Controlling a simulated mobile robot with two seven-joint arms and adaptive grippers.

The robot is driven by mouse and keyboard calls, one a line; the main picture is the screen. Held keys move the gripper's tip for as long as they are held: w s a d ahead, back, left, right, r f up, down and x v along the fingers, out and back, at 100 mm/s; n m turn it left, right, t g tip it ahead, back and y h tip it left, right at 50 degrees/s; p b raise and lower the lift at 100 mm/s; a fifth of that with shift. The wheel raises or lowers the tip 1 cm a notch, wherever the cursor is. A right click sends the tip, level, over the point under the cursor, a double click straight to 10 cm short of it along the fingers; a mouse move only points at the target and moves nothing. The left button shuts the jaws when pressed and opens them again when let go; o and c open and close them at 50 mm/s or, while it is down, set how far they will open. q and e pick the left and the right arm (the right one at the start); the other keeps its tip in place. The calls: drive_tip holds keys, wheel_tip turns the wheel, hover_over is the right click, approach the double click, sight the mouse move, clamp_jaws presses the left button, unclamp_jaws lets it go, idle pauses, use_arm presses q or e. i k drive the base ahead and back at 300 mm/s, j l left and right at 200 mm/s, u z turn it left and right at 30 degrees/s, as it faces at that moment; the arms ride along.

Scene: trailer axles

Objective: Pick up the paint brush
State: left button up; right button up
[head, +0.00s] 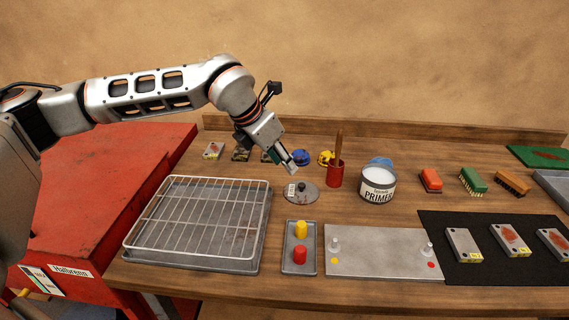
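A wooden handle (339,146), which looks like the paint brush's, stands upright out of a red cup (335,175) at the back middle of the bench. Its lower end is hidden inside the cup. My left gripper (291,168) points down to the right, to the left of the cup and apart from it, over the area by a round grey lid (301,192). Its fingers look close together and hold nothing I can make out; their gap is too small to judge. My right gripper is not in view.
A primer can (378,186) stands right of the cup. Blue (301,158) and yellow (326,158) items lie behind. A wire rack (200,215) on a tray fills the left front. A small tray (299,262) and a grey plate (380,265) lie in front. Brushes lie at right.

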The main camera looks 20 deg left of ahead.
sight(339, 146)
drive_tip(key=k+j, duration=0.75)
drive_tip(key=k, duration=0.15)
